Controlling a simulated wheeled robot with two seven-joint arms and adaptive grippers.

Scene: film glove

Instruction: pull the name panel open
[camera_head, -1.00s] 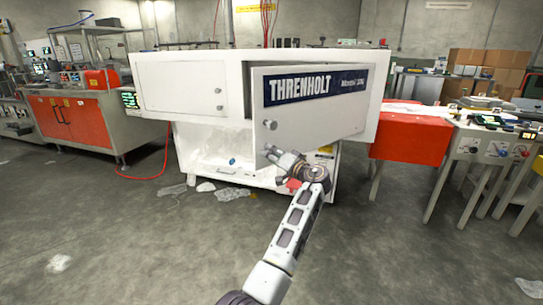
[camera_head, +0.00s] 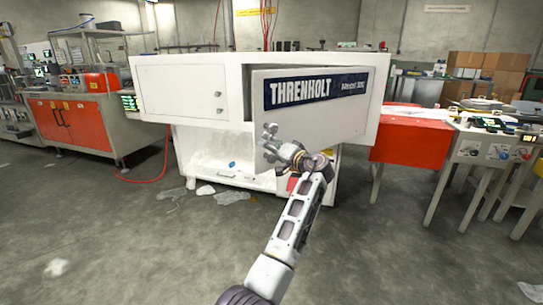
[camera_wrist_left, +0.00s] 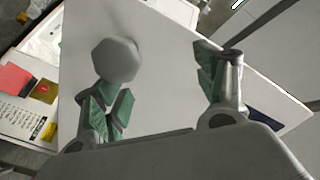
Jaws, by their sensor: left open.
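The white name panel (camera_head: 322,125), with a dark blue THRENHOLT strip, stands swung out at an angle from the white machine (camera_head: 185,90). Its left edge is clear of the front. My left gripper (camera_head: 268,135) is open at the panel's lower left, by its knob. In the left wrist view, the grey knob (camera_wrist_left: 117,60) stands out from the panel (camera_wrist_left: 165,55) beside the left finger's tip. The other finger of my left gripper (camera_wrist_left: 160,85) is well to the right. In the head view the knob is hard to separate from the fingers. My right gripper is not in view.
A closed white door (camera_head: 190,92) is left of the panel. Below is an open bay (camera_head: 215,150) with clear plastic scraps on the floor in front. The grey floor in front is mostly clear.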

